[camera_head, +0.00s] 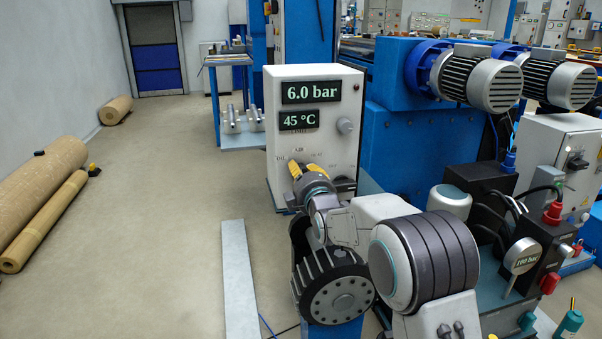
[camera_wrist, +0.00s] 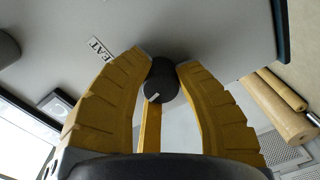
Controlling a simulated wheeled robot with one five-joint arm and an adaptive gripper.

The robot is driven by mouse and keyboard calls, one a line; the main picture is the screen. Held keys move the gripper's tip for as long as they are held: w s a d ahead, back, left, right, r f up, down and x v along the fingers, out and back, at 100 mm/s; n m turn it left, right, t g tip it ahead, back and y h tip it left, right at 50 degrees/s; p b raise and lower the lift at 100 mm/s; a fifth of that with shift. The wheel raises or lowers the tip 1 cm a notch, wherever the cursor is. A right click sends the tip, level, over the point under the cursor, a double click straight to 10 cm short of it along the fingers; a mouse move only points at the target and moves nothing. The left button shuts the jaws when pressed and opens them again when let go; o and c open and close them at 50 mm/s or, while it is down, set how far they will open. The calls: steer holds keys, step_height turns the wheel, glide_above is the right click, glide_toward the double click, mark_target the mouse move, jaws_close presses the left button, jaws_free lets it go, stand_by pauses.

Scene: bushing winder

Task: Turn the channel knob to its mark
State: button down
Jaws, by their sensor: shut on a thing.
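The channel knob (camera_wrist: 161,82) is dark and round, with a small white mark on its lower left edge in the wrist view. A label reading "EAT", partly cut off, is on the panel left of the knob. Small labels stand around that spot, one seemingly "AIR". Where the knob points is hard to tell.
A dark round part (camera_head: 343,186) sits low on the panel. Blue machinery and motors (camera_head: 480,82) fill the right. Open floor lies left, with brown rolls (camera_head: 45,165).

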steer(key=shift+d+f+n, duration=0.1)
steer(key=shift+d+n, duration=0.1)
steer(key=shift+n, duration=1.4)
steer(key=c, duration=0.9)
jaws_free()
steer(key=shift+w+d, duration=0.1)
steer(key=shift+o, duration=0.2)
steer(key=shift+n, duration=0.3)
steer(key=shift+s, duration=0.55)
steer(key=v, duration=1.1)
